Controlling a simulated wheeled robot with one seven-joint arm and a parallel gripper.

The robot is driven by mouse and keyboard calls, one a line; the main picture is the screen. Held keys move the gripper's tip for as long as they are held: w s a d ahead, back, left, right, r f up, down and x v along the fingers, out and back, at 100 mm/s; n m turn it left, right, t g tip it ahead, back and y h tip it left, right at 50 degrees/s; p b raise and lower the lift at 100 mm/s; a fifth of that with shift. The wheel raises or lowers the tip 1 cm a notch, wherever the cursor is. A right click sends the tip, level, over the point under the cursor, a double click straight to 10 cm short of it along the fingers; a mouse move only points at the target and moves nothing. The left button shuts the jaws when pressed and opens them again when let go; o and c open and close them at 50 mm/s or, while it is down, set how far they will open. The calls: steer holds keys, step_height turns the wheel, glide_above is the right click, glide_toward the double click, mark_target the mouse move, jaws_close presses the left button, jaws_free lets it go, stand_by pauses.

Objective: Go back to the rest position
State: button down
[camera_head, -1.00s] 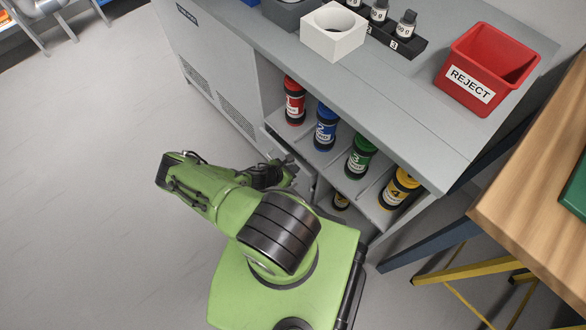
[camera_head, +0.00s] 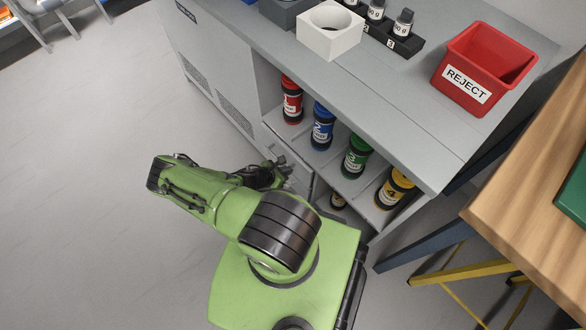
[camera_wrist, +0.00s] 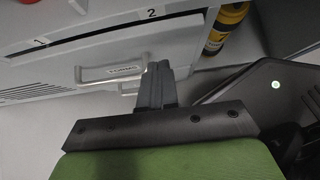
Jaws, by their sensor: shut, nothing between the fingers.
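My gripper (camera_head: 280,168) is beside the open front of the grey cabinet, low down near its shelves. In the wrist view my gripper (camera_wrist: 158,80) is shut and empty, its dark fingers together. Behind the fingers is a light drawer front with a metal handle (camera_wrist: 112,73); I cannot tell whether the fingers touch it. My green arm is folded over my base, with the elbow out to the left.
The cabinet shelf holds red (camera_head: 291,100), blue (camera_head: 322,127), green (camera_head: 355,157) and yellow (camera_head: 394,189) numbered tubes. A white block (camera_head: 330,38) and a red REJECT bin (camera_head: 470,88) stand on top. A wooden table (camera_head: 530,190) is at right. Open floor lies left.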

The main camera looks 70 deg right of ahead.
steer(key=p+v, duration=0.3)
steer(key=v, duration=0.7)
steer(key=shift+w+a, duration=0.1)
steer(key=shift+a, duration=0.05)
